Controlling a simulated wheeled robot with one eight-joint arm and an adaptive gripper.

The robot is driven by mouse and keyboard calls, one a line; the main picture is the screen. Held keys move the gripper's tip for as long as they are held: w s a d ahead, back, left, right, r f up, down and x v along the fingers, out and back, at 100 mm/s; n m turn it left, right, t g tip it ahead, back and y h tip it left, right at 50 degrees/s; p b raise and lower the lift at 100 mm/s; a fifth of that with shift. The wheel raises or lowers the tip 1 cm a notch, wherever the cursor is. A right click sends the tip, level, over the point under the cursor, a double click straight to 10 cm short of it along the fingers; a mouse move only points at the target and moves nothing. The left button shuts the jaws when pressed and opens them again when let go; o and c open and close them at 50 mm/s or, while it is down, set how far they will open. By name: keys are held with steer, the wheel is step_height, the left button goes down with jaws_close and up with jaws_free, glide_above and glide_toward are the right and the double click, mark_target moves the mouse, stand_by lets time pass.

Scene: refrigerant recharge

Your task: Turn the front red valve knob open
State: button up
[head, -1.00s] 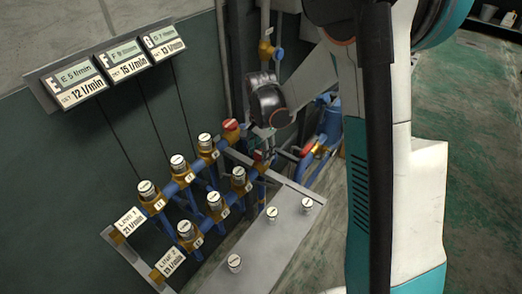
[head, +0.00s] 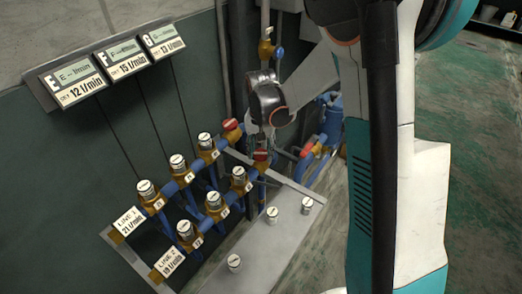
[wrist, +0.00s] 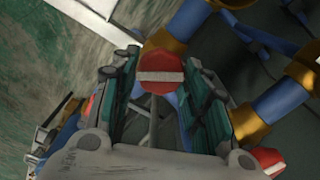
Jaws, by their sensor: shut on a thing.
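The front red valve knob (wrist: 161,73) shows in the wrist view as a red cap with a white bar across it. My gripper (wrist: 159,70) is shut on it, with one finger on each side. In the head view this knob (head: 261,156) sits at the far end of the LINE 2 pipe, and my gripper's body (head: 268,104) is just above it; the fingertips are hard to make out there. A second red knob (head: 231,124) is at the end of the LINE 1 pipe, also at the lower right in the wrist view (wrist: 268,160). My gripper is apart from it.
Several silver-capped valves (head: 214,200) line the blue pipes. A grey platform (head: 270,246) with small silver caps lies in front. Three flow displays (head: 116,54) hang on the wall. Blue pipes with a red handle (head: 310,150) stand right of the gripper. Green floor is open at right.

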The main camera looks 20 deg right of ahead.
mark_target(261, 153)
steer(key=n, duration=1.1)
stand_by(0.7)
steer(key=o, duration=1)
steer(key=shift+o, duration=0.2)
step_height(261, 153, up, 12)
